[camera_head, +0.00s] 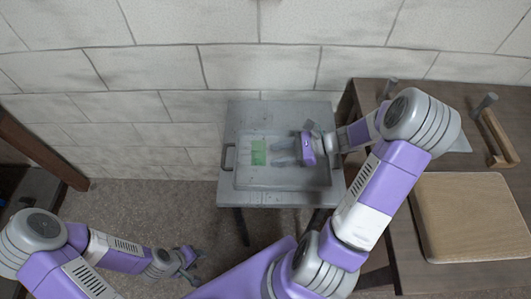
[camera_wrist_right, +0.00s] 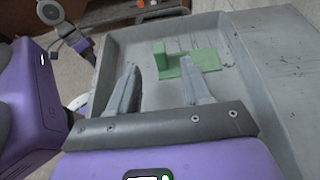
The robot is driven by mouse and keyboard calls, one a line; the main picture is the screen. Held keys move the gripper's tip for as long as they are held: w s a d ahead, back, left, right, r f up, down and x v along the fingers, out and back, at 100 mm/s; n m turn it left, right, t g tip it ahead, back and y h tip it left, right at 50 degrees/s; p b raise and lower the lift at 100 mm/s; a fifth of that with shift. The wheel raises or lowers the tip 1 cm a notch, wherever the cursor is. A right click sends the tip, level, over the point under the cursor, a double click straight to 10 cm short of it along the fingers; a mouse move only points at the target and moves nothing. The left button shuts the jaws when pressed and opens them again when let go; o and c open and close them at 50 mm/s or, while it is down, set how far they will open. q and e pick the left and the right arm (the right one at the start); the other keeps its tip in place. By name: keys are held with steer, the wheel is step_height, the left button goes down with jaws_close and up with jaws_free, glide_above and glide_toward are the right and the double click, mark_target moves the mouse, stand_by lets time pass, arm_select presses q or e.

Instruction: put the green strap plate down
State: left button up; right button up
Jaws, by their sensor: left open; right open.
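The green strap plate (camera_head: 259,153) lies on the floor of a grey tray (camera_head: 283,186) in the head view. The right wrist view shows the strap plate (camera_wrist_right: 205,61) with a flat part and a raised part at its left end. My right gripper (camera_head: 276,152) is to the right of the plate, its fingers pointing left at it. In the right wrist view the right gripper (camera_wrist_right: 160,78) is open, nothing is held between its fingers, and the plate is just beyond the tips. My left gripper (camera_head: 189,264) is open and empty, low over the floor at lower left.
The tray sits on a small grey table (camera_head: 250,111) against the block wall, with a handle (camera_head: 227,158) at the tray's left. A brown bench (camera_head: 400,180) stands to the right, bearing a tan board (camera_head: 470,215) and a wooden handle-like piece (camera_head: 499,137). The tray's front part is clear.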

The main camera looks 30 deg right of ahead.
steer(key=p+v, duration=0.1)
steer(key=v, duration=0.5)
steer(key=shift+w, duration=0.1)
stand_by(0.3)
